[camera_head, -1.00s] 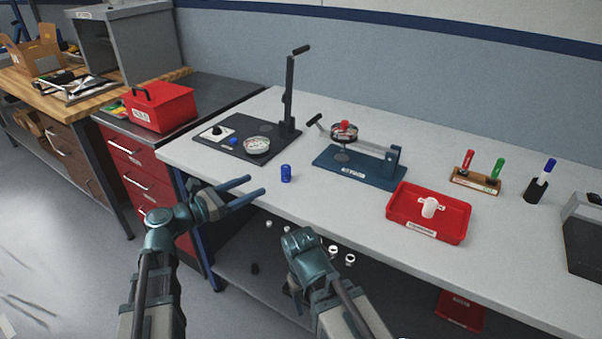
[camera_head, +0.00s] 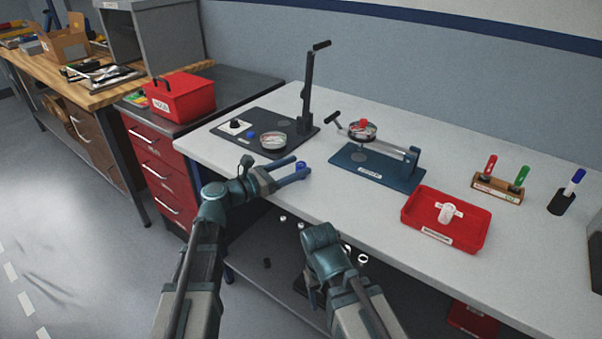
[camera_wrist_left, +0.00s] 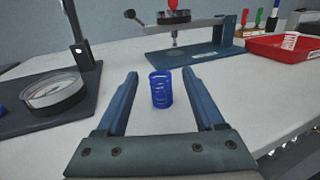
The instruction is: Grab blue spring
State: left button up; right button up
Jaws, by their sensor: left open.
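The blue spring (camera_head: 300,166) stands upright on the grey-white workbench. In the left wrist view the spring (camera_wrist_left: 161,89) is between the tips of my open left gripper (camera_wrist_left: 158,84), with a gap on each side. In the head view my left gripper (camera_head: 292,169) reaches in from the left, low over the bench near its front edge, and partly hides the spring. My right arm (camera_head: 330,262) shows in front of the bench edge; its fingers are hidden, so its jaw state cannot be read.
A dark press stand with a dial gauge (camera_head: 273,141) is left of the spring. A blue lever fixture (camera_head: 375,168) stands behind to the right. A red tray (camera_head: 444,218) with a white part is further right. Bare bench lies around the spring.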

pick_arm(q)
jog(key=shift+d, duration=0.1)
jog(key=x, duration=0.5)
jog(key=shift+w+d, duration=0.15)
jog(key=shift+w, duration=0.05)
grip_shut()
